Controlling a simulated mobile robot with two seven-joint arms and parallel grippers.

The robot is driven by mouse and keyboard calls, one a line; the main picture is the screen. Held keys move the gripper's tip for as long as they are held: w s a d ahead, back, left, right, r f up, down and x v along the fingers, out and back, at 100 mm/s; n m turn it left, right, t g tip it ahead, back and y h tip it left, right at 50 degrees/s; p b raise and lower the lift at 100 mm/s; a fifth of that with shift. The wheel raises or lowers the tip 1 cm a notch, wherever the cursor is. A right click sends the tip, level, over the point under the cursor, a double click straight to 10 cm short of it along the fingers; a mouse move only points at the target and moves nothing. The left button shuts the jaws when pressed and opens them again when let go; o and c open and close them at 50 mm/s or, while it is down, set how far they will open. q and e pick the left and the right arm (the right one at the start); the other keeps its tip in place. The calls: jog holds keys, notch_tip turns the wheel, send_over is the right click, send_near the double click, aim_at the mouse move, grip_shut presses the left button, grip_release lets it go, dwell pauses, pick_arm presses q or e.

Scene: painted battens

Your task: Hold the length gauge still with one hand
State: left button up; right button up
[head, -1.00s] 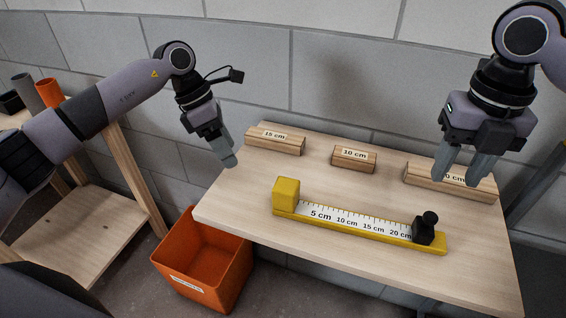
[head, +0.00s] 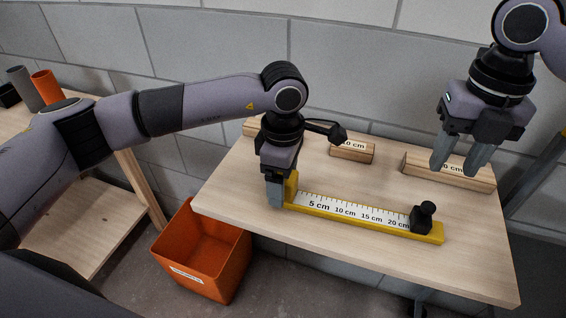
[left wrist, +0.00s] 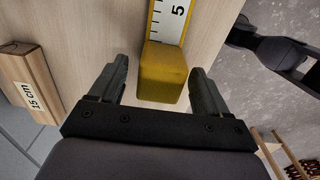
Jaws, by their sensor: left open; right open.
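The yellow length gauge (head: 350,217) lies on the table, with a white scale marked 5 to 20 cm. A black slider with a knob (head: 425,219) sits at its right end. My left gripper (head: 275,195) is at the gauge's left end and hides most of the yellow end block there. In the left wrist view the yellow end block (left wrist: 163,75) stands between the open fingers of the left gripper (left wrist: 160,92), with a gap on both sides. My right gripper (head: 458,160) is open, in front of the long batten at the right.
The 10 cm batten (head: 352,152) and a long batten (head: 470,177) with a partly hidden label lie at the table's back. The 15 cm batten (left wrist: 28,80) is mostly hidden in the head view. An orange bin (head: 205,255) stands below the table's left side.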

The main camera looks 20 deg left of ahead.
pick_arm(q)
jog(key=shift+f, duration=0.6)
jog(key=c, duration=1.3)
jog(key=shift+o, duration=0.2)
pick_arm(e)
jog(key=shift+o, duration=0.9)
